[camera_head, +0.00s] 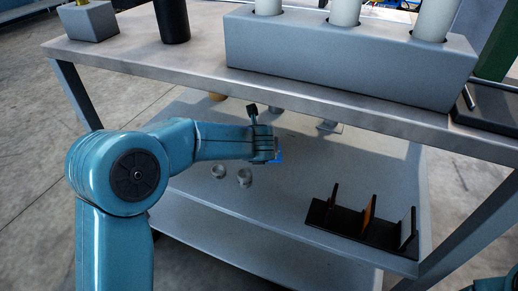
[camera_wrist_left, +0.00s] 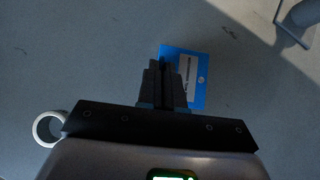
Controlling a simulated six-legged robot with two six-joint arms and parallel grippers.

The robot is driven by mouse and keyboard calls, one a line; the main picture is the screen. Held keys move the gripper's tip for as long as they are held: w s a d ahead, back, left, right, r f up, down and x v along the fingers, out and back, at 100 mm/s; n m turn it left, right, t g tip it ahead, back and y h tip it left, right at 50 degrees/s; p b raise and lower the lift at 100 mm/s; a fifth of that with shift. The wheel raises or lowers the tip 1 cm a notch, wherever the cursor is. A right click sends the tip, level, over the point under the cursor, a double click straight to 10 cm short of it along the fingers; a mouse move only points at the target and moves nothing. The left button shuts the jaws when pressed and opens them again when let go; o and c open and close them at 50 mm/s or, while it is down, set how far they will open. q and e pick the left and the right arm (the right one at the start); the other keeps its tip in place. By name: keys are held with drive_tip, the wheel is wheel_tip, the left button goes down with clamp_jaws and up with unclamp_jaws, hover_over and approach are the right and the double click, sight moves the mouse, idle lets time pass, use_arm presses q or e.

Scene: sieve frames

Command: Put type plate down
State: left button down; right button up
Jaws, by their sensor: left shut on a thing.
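The type plate (camera_wrist_left: 200,65) is a flat blue plate with a white label and a small round hole, seen in the left wrist view. My left gripper (camera_wrist_left: 167,70) is shut on it, and the fingers cover its left part. In the head view my left gripper (camera_head: 268,148) is over the lower shelf (camera_head: 290,200) of the metal table, below the upper top. Only a small blue bit of the plate (camera_head: 279,156) shows there. I cannot tell whether the plate touches the shelf. My right gripper is not in view.
Two small metallic round pieces (camera_head: 245,177) sit on the lower shelf beside my left gripper. A black rack (camera_head: 345,228) with upright dividers stands at the shelf's right front. The upper top (camera_head: 200,63) overhangs and carries a grey block (camera_head: 340,62) with white cylinders.

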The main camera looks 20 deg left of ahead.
use_arm(q)
drive_tip(key=shift+f, duration=0.15)
drive_tip(key=c, duration=1.3)
unclamp_jaws()
drive_tip(key=p+v, duration=0.4)
drive_tip(key=v, duration=0.8)
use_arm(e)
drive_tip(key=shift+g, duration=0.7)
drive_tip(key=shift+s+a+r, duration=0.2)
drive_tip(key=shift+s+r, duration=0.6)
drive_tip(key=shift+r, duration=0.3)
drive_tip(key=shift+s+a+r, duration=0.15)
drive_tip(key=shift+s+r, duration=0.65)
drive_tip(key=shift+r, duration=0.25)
use_arm(q)
drive_tip(key=shift+r+p, duration=0.25)
drive_tip(key=shift+p, duration=0.05)
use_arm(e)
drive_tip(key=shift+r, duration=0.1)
